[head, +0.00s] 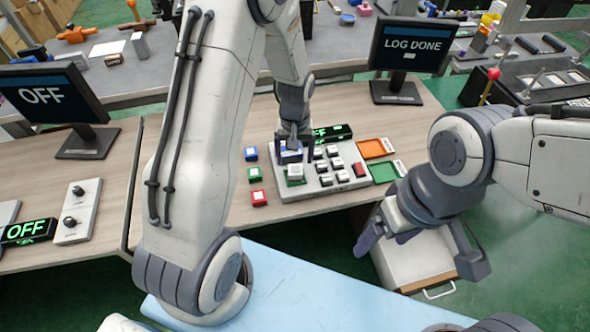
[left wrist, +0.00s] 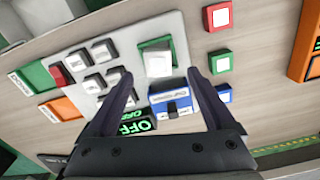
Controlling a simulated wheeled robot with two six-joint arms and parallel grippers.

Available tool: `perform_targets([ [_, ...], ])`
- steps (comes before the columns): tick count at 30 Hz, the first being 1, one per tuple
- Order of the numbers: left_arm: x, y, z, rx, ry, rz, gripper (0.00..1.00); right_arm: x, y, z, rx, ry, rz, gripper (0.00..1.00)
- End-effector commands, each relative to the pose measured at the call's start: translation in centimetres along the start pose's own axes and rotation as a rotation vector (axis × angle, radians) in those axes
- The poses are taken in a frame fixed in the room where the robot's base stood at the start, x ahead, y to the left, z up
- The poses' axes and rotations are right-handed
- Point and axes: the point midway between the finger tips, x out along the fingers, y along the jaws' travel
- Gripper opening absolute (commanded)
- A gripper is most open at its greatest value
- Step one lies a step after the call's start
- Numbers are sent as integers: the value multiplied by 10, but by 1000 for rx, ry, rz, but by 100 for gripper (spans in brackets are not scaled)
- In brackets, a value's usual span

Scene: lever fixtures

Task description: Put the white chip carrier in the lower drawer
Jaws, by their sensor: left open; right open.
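A white square block, which looks like the white chip carrier (head: 295,171), sits on a green pad of the grey panel; it also shows in the left wrist view (left wrist: 158,62). A blue fixture with a dark lever (left wrist: 174,98) is beside it. My left gripper (head: 294,146) is above the panel, open and empty, its fingers on either side of the block and fixture in the left wrist view (left wrist: 160,75). My right gripper (head: 420,250) is open over a white drawer unit (head: 412,262) with a handle, partly hiding it. I cannot tell which drawer this is.
Blue (head: 251,154), green (head: 255,174) and red (head: 260,198) blocks stand left of the panel. Several smaller white blocks and a red one fill its right side. Orange (head: 376,148) and green (head: 385,172) trays lie right of it. A LOG DONE monitor (head: 414,45) stands behind.

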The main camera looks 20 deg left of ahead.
Motion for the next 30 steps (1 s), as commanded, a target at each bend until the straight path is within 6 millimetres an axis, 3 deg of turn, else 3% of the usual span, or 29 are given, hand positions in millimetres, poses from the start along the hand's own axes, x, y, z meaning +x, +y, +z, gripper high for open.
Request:
perform_targets([
  [12, 49, 2, 0, 2, -2, -1, 88, -10, -1, -1, 0, 0, 0, 81],
  [20, 52, 3, -1, 2, 0, 0, 88, -10, -1, -1, 0, 0, 0, 81],
  [23, 52, 3, -1, 2, 0, 0, 53, -10, -1, -1, 0, 0, 0, 81],
  [27, 52, 3, -1, 2, -1, 0, 0, -10, -1, -1, 0, 0, 0, 81],
  [30, 52, 2, -1, 2, -1, 0, 0, -10, -1, -1, 0, 0, 0, 81],
])
